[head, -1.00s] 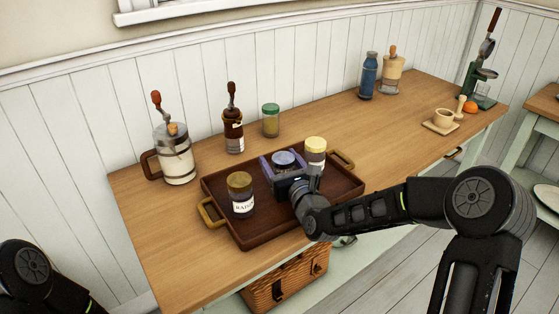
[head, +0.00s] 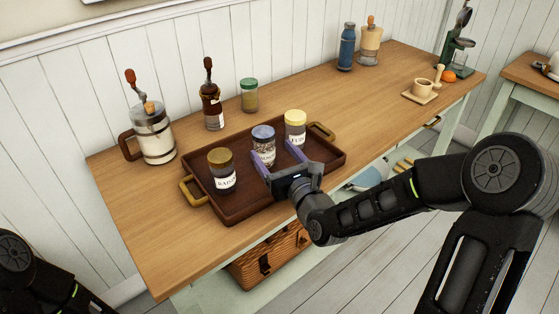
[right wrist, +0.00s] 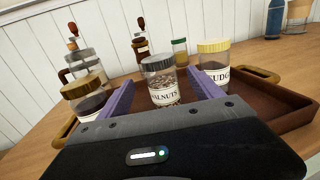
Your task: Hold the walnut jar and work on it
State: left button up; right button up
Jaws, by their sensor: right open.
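The walnut jar (head: 264,152) is clear glass with nut-coloured contents and a blue-grey lid. It stands upright in the dark wooden tray (head: 229,213), between two other jars. Its label reads WALNUTS in the right wrist view (right wrist: 163,93). My right gripper (head: 272,151) is open at the jar's front side, its purple fingers pointing toward it. In the right wrist view the jar shows between the open fingers, seemingly at or just beyond their tips; I cannot tell whether they touch it. My left gripper is out of view; only part of my left arm shows.
A raisin jar (head: 222,176) stands left of the walnut jar, and a yellow-lidded fudge jar (head: 295,128) stands right. The table's right middle is clear.

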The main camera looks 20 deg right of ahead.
jog(key=shift+s+d, duration=0.15)
jog(key=shift+s, duration=0.55)
jog(key=shift+s+d, duration=0.1)
jog(key=shift+s, duration=0.6)
